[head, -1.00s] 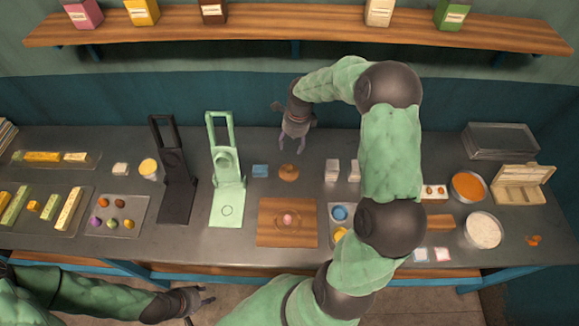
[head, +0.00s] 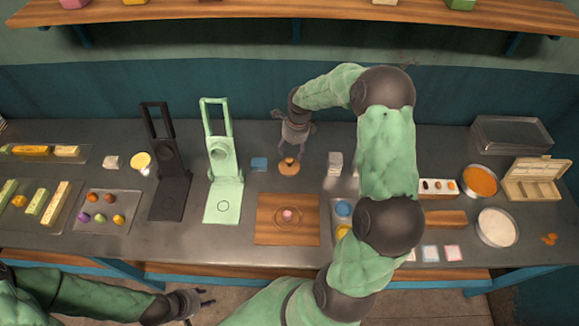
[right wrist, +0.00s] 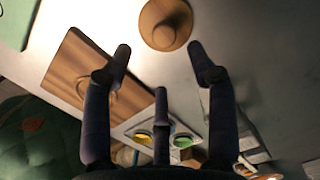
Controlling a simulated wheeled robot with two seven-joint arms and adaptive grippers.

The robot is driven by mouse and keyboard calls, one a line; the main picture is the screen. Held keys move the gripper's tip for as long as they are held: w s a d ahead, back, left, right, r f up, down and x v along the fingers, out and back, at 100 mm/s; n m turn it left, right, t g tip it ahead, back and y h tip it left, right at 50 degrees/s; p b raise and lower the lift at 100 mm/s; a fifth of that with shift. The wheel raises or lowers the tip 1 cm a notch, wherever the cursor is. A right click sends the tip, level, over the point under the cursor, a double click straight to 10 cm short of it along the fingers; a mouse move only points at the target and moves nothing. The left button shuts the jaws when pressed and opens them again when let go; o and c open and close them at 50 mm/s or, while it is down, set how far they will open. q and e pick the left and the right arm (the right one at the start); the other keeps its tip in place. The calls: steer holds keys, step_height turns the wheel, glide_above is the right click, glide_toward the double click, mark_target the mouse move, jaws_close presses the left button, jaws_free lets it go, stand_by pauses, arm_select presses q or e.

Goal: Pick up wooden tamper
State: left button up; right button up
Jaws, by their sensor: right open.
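The wooden tamper (head: 289,168) is a round tan piece with a knob on top, standing on the grey counter behind the wooden board. In the right wrist view the tamper (right wrist: 165,24) lies just beyond the fingertips, roughly between their lines. My right gripper (head: 292,151) is just above and behind it, pointing down, fingers spread and empty; its open fingers also show in the right wrist view (right wrist: 163,62). My left gripper (head: 206,298) is low in front of the counter, away from the tamper; its fingers are too small to judge.
A blue block (head: 259,164) sits left of the tamper and white blocks (head: 335,162) stand to its right. A wooden board (head: 287,238) with a pink ball lies in front. Green (head: 223,190) and black (head: 170,195) presses stand further left. My right arm covers the counter's right-centre.

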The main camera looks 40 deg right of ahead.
mark_target(290, 159)
steer(key=f, duration=0.5)
steer(key=w+f, duration=0.1)
steer(key=f, duration=0.2)
steer(key=shift+w+f+b, duration=0.1)
steer(key=shift+b, duration=0.2)
jaws_close()
